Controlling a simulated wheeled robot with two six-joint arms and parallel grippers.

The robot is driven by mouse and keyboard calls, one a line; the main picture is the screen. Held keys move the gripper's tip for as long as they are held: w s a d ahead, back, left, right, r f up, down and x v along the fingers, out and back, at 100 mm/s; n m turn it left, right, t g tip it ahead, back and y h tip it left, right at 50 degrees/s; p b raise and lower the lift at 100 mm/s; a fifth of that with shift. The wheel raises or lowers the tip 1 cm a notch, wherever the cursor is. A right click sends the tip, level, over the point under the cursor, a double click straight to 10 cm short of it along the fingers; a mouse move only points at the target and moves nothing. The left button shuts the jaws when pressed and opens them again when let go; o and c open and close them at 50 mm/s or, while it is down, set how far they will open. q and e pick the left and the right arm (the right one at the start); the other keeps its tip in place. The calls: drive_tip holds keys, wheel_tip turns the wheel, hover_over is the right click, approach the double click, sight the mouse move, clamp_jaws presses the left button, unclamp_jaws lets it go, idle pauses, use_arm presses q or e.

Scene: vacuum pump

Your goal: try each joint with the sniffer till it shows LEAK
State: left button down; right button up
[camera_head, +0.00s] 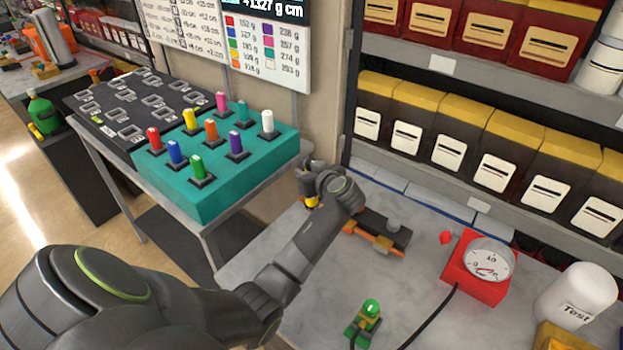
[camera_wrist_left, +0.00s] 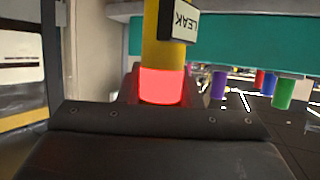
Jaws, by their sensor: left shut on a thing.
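My left gripper (camera_head: 309,186) is shut on the yellow sniffer (camera_head: 312,201), above the left part of the grey table (camera_head: 262,262). In the left wrist view the sniffer (camera_wrist_left: 163,50) has a brightly lit red band (camera_wrist_left: 161,87) and a small display (camera_wrist_left: 182,20) reading LEAK, upside down. The sniffer's tip and whatever it may touch are hidden. A dark and orange device (camera_head: 378,236) sits just right of the gripper. A red box with a round gauge (camera_head: 489,258) stands further right. A green-topped fitting (camera_head: 368,318) stands near the front. My right gripper is out of view.
A teal block with colored pegs (camera_head: 205,200) stands on a side table at left, beside a dark board (camera_head: 115,105). A white bottle marked Test (camera_head: 578,295) is at right. Shelves of bins (camera_head: 455,137) rise behind. A black hose (camera_head: 432,318) crosses the table.

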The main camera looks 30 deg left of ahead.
use_arm(q)
drive_tip(key=shift+r, duration=0.15)
idle(0.4)
wheel_tip(320, 180, up, 7)
drive_tip(key=p, duration=0.6)
